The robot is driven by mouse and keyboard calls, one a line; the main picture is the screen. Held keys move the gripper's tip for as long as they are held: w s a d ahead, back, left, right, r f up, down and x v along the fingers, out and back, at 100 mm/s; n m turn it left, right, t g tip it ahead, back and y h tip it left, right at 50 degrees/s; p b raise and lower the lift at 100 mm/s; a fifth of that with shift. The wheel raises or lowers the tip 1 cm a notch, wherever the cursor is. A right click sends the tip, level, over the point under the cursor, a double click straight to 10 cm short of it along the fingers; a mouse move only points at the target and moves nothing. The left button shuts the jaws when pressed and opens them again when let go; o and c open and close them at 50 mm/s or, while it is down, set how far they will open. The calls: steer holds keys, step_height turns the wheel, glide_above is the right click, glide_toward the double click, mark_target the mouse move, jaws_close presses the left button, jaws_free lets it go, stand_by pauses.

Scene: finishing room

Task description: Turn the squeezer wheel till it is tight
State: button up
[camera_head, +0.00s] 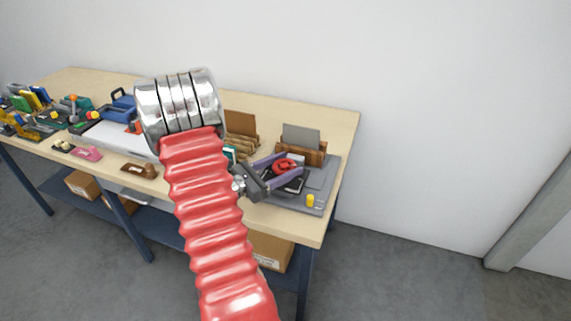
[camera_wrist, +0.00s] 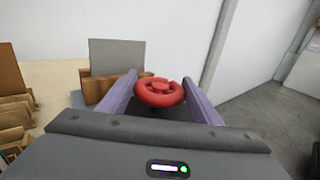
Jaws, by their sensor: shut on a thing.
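The red squeezer wheel (camera_head: 286,165) is on a dark device on the grey board (camera_head: 315,198) at the right end of the table. In the wrist view the wheel (camera_wrist: 159,92) lies between the two purple fingers of my gripper (camera_wrist: 159,90). My gripper also shows in the head view (camera_head: 281,167), reaching in from the left with a finger on each side of the wheel. It is shut on the wheel. The dark body under the wheel is partly hidden by my gripper.
A wooden holder with a grey sheet (camera_head: 301,137) stands just behind the wheel. Wooden racks with a brown panel (camera_head: 241,123) stand to the left. A small yellow piece (camera_head: 310,200) is at the board's front. Many tools fill the table's left. The table's right edge is close.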

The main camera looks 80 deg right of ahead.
stand_by(0.8)
steer(key=o, duration=1)
steer(key=shift+o, duration=0.2)
steer(key=v, duration=1.4)
steer(key=shift+d, duration=0.1)
